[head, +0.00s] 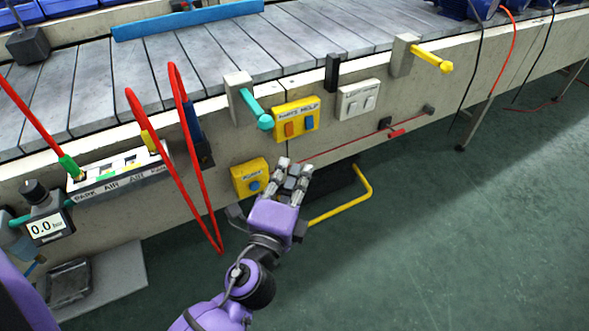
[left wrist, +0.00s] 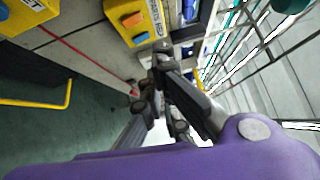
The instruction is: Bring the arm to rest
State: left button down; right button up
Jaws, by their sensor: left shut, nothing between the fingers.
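My left gripper (head: 292,175) is purple with grey fingers. It is shut and empty, in front of the side of the conveyor, just right of a yellow box with a blue button (head: 250,178). In the left wrist view its fingers (left wrist: 160,75) are together with nothing between them. The left arm reaches up from the bottom of the head view. My right gripper is not in view.
A yellow box with orange and blue buttons (head: 296,119), a grey switch box (head: 358,99), a teal lever (head: 256,109) and a yellow lever (head: 432,58) line the conveyor (head: 290,50). Red hoses (head: 180,170) loop down left of the gripper.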

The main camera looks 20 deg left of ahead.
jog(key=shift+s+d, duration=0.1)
